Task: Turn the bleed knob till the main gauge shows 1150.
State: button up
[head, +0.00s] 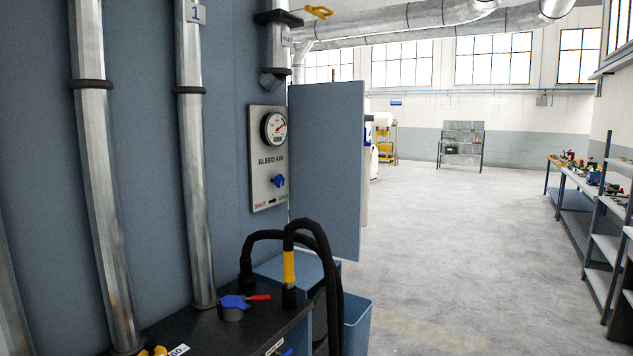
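A pale panel (257,192) marked BLEED AIR is fixed to the blue-grey wall left of centre. A round white-faced gauge (273,128) sits at its top; a red needle shows, but the reading is too small to make out. Below the lettering is a blue bleed knob (278,181). Under the knob are the words SHUT and OPEN with an arrow pointing right, towards OPEN. I cannot tell the knob's exact setting. My gripper is not in view, and nothing touches the knob.
A black bench top (215,335) stands below the panel, with a blue fitting (233,302) with a red handle. A black hose (330,260) with a yellow band arches beside it. A blue-grey door panel (327,165) juts out right of the gauge. Open floor (440,240) lies right.

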aim_at(278, 181)
jog(key=z, duration=0.9)
jog(key=i, duration=2.7)
jog(key=u, duration=0.6)
